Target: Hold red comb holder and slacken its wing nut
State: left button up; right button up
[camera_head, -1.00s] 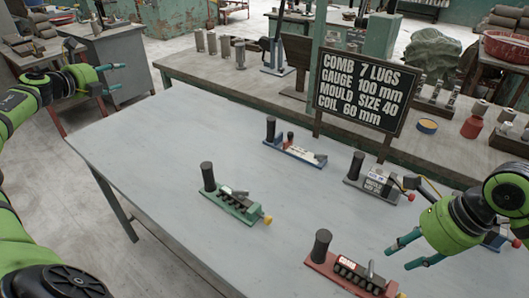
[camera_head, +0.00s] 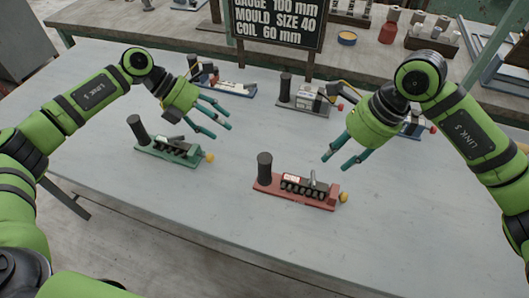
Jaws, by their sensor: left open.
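The red comb holder (camera_head: 270,190) sits on the grey table in the lower middle, with a black upright cylinder (camera_head: 265,168) at its left end and a dark toothed comb (camera_head: 303,187) along its top. A yellow knob (camera_head: 344,197) sticks out at its right end, and a small grey lever-like piece (camera_head: 312,178) stands above the comb. I cannot tell which part is the wing nut. My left gripper (camera_head: 221,131) is open and empty, behind and left of the red holder. My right gripper (camera_head: 336,163) is open and empty, just behind its right end, apart from it.
A green holder (camera_head: 175,153) stands left of the red one. A blue holder (camera_head: 235,88), a grey holder (camera_head: 300,98) and another blue one (camera_head: 415,130), partly hidden, stand behind. A sign (camera_head: 280,22) rises at the back. The table's front is clear.

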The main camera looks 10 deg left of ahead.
aim_at(265, 158)
pick_arm(q)
jog(key=s+d+m+y, duration=0.1)
jog(key=d+m+y, duration=0.1)
jog(key=d, duration=0.2)
jog(key=s+d+m+g+y, duration=0.1)
jog(key=s+d+m+y, duration=0.1)
jog(key=d, duration=0.2)
jog(key=s+d+m+g+y, duration=0.1)
jog(key=s+d+m, duration=0.1)
jog(key=d+m, duration=0.1)
jog(key=shift+s+d+r+y, duration=0.25)
jog(key=shift+d+y, duration=0.15)
jog(key=shift+d, duration=0.15)
jog(key=f+y, duration=0.1)
jog(key=d+y, duration=0.1)
jog(key=shift+s+d+f+m+y, duration=0.1)
jog(key=shift+d+f+m+y, duration=0.05)
jog(key=shift+f+m+y, duration=0.2)
jog(key=shift+f+t, duration=0.3)
jog(key=shift+f, duration=0.05)
jog(key=shift+f+y, duration=0.35)
jog(key=shift+f, duration=3.4)
grip_shut()
